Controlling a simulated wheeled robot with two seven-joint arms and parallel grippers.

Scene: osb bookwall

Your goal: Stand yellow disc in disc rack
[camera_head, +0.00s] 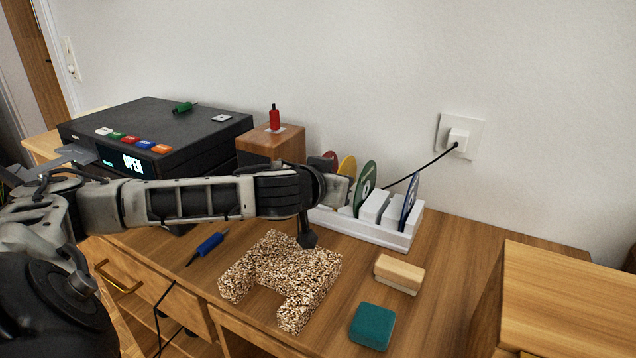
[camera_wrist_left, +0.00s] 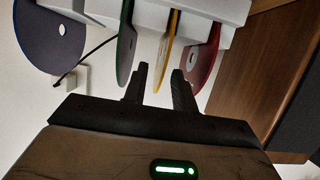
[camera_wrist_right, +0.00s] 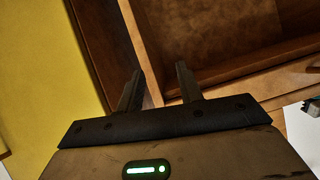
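The white disc rack (camera_head: 400,238) stands on the desk near the wall. The yellow disc (camera_head: 347,166) stands upright in it, partly hidden by my left arm in the head view. In the left wrist view the yellow disc (camera_wrist_left: 165,40) is edge-on, between the green disc (camera_wrist_left: 127,45) and the red disc (camera_wrist_left: 202,55). My left gripper (camera_wrist_left: 161,82) is open, its fingertips on either side of the yellow disc's outer edge with gaps visible. A blue disc (camera_head: 409,197) stands at the rack's right end. My right gripper (camera_wrist_right: 158,85) is open and empty, away from the rack.
A black player (camera_head: 170,130) showing OPEN is at left, with a wooden box (camera_head: 270,147) beside it. A speckled block (camera_head: 285,270), blue screwdriver (camera_head: 208,246), wooden block (camera_head: 399,275) and teal block (camera_head: 372,326) lie in front. A cable crosses behind the rack.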

